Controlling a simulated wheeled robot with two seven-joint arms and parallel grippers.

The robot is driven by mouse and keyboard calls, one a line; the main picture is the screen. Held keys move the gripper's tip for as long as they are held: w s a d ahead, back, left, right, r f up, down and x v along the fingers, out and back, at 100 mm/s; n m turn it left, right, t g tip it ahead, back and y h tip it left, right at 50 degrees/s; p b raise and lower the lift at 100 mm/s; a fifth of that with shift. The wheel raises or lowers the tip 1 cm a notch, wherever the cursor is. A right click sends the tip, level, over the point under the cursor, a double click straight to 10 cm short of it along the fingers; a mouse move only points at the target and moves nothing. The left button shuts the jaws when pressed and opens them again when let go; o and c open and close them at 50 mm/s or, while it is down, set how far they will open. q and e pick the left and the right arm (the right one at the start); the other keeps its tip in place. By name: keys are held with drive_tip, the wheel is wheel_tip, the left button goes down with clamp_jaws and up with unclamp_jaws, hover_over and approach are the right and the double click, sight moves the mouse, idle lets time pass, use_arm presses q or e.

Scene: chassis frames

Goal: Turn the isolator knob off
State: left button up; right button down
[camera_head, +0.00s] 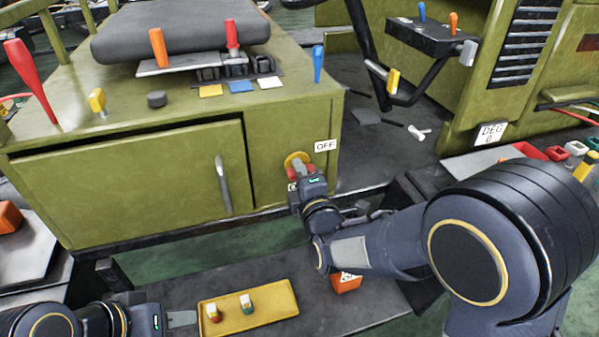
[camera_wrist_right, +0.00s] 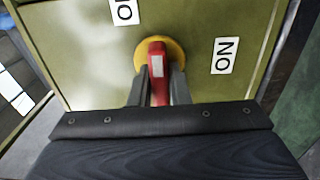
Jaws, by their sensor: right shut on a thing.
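The isolator knob is a red handle (camera_wrist_right: 157,54) on a round yellow plate (camera_wrist_right: 177,48), on the front of the green cabinet. In the head view, the yellow plate (camera_head: 297,158) shows just above my right gripper (camera_head: 297,178), which hides most of the handle. In the right wrist view, my right gripper (camera_wrist_right: 157,86) has its fingers on both sides of the red handle, shut on it. My left gripper (camera_head: 182,319) is low at the left, away from the knob.
A yellow tray (camera_head: 275,316) with two small knobbed parts lies on the dark platform below. An orange block (camera_head: 346,284) is under my right forearm. A cabinet door with a grey handle (camera_head: 223,186) is left of the knob. Levers stand on the cabinet top.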

drive_tip(key=shift+f, duration=0.1)
drive_tip(key=c, duration=1.4)
unclamp_jaws()
drive_tip(key=v, duration=0.8)
